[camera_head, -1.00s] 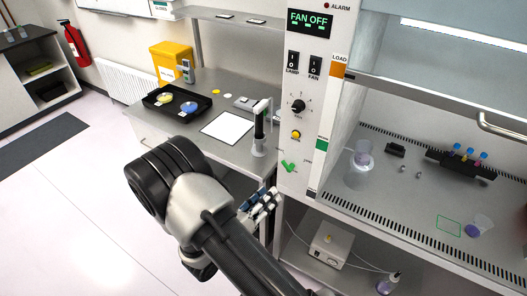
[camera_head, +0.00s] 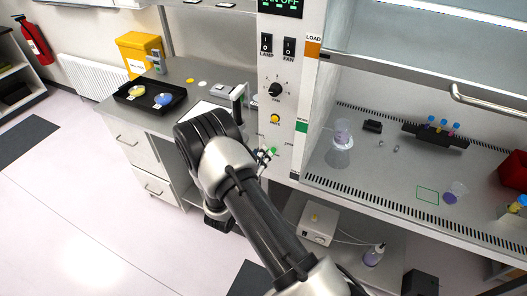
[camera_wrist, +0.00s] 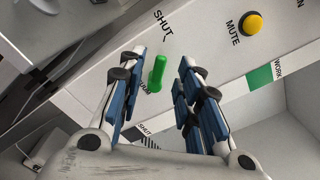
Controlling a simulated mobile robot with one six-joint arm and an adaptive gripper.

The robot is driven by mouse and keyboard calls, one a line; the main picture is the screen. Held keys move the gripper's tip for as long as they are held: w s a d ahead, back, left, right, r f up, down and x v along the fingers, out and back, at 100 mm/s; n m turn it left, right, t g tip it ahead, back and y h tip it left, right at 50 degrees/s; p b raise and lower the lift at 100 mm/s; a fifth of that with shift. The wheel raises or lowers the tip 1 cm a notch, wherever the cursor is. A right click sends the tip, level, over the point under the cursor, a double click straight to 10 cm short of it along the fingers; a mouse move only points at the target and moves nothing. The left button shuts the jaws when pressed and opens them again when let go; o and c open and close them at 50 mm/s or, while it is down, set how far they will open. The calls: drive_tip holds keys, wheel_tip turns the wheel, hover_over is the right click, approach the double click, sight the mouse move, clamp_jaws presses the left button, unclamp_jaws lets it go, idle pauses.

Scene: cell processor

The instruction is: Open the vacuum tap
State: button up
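The vacuum tap (camera_wrist: 157,72) is a green handle on the cabinet's white front panel (camera_wrist: 206,45). In the wrist view it stands between my gripper's two fingers, near the tips, with no clear contact on either side. A "SHUT" label (camera_wrist: 163,24) is printed above it, and another label beside it is partly hidden by the left finger. My gripper (camera_wrist: 161,62) is open, with blue-padded fingers apart. In the head view my gripper (camera_head: 265,158) is at the panel's lower part, and only a bit of the green tap (camera_head: 274,151) shows beside it.
The yellow mute button (camera_wrist: 251,23) is up and right of the tap; a knob (camera_head: 275,89) and switches sit higher. The cabinet work surface (camera_head: 375,180) with tubes is at right. A bench (camera_head: 190,75) with a black tray is at left. A white box (camera_head: 318,222) stands below.

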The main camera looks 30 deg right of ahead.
drive_tip(key=shift+x, duration=1.65)
clamp_jaws()
